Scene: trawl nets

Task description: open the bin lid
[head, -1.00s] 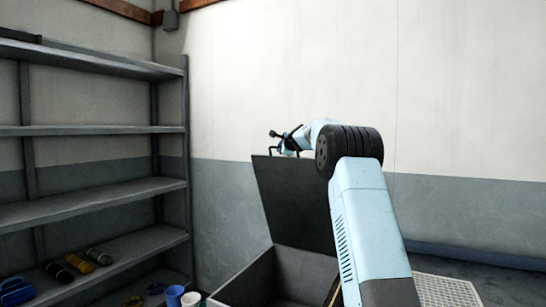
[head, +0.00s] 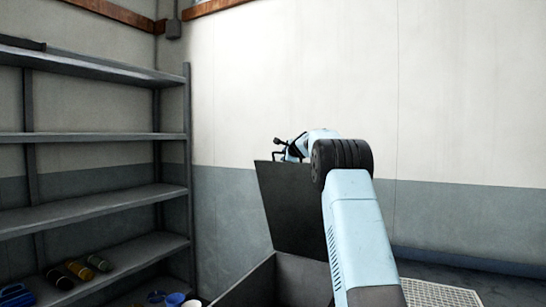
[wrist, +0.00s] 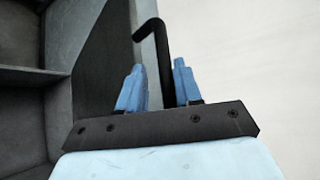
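The grey bin (head: 285,280) stands at the lower middle of the head view, partly cut off by the frame. Its dark lid (head: 300,208) is raised and stands steeply, leaning back, with the bin's inside showing below. My gripper (head: 290,150) is at the lid's top edge, partly hidden by my arm. In the wrist view, the blue fingers of my gripper (wrist: 158,80) stand apart on either side of the lid's black bent handle (wrist: 152,35). The handle lies close to the right finger, with a gap at the left finger. The lid (wrist: 100,70) lies to the left.
Grey shelving (head: 95,210) fills the left side, with several dark and yellow cylinders (head: 80,270) low down. A blue cup (head: 175,299) stands left of the bin. A pale wall (head: 300,90) is behind, and a white grating (head: 440,293) lies at the lower right.

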